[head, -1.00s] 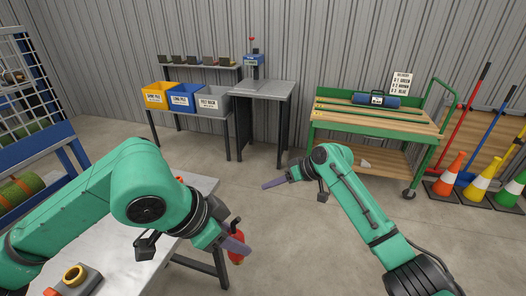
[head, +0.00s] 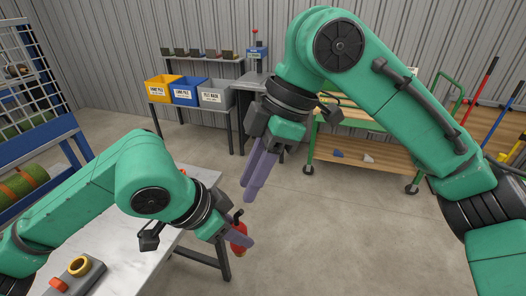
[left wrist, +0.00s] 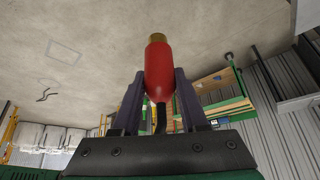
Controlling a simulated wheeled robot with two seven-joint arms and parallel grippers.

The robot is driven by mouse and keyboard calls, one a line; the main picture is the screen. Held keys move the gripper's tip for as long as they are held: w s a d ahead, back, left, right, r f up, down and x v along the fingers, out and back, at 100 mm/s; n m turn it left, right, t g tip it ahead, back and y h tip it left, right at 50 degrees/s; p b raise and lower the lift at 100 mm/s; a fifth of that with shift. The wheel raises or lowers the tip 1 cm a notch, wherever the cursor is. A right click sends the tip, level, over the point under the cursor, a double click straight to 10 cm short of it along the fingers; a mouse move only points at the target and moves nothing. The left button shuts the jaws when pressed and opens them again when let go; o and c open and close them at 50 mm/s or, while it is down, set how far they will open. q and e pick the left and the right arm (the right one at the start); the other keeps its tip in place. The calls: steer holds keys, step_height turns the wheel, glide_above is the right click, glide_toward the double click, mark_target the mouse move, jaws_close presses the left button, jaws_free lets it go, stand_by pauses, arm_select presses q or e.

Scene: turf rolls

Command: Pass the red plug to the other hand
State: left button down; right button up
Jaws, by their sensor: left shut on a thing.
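The red plug (left wrist: 158,70) is a red rounded body with a brass-coloured end and a black tail. In the left wrist view it stands between the two fingers of my left gripper (left wrist: 157,85), brass end outward, tail toward the palm. In the head view my left gripper (head: 240,240) holds the plug (head: 239,232) beyond the table's right edge, and its fingers partly hide it. My right gripper (head: 249,191) hangs just above it, fingers pointing down and left, both showing side by side, apart and empty. It does not touch the plug.
A pale table (head: 120,270) stands at the lower left, with a device with a yellow ring (head: 80,267) on it. Yellow, blue and grey bins (head: 215,97) stand at the back. A green cart (head: 345,140) is partly hidden by my right arm. The floor at lower middle is clear.

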mark_target(235, 213)
arm_select(q)
steer(key=shift+s, duration=0.1)
arm_select(e)
steer(key=x, duration=0.5)
steer(key=shift+s, duration=0.15)
steer(key=shift+a+f, duration=0.2)
steer(key=shift+f, duration=0.2)
jaws_close()
arm_select(q)
steer(key=shift+c, duration=1.8)
jaws_free()
